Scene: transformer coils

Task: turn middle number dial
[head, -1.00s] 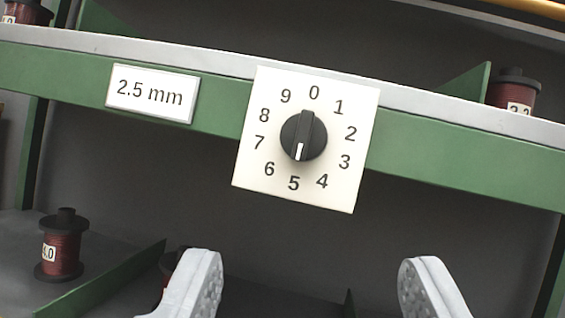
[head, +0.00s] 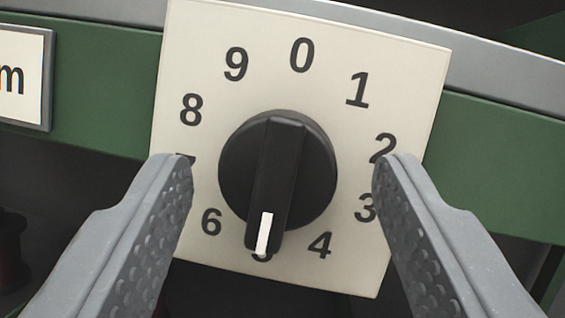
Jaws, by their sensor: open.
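The black round number dial (head: 278,165) sits on a cream square plate (head: 300,55) with the digits 0 to 9 around it. The white mark (head: 264,233) on its raised grip points down at 5, which it partly covers. My gripper (head: 282,168) is open, with one grey finger on each side of the dial. There is a visible gap between each fingertip and the dial. The left fingertip covers most of the 7, and the right one lies by the 2 and 3. Whether the fingertips reach the plate I cannot tell.
The plate is on a green shelf beam (head: 100,90) with a grey upper edge. A white label (head: 25,78) ending in "m" is at the left. A dark, blurry coil (head: 12,250) stands at the lower left. Below the beam is dark open space.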

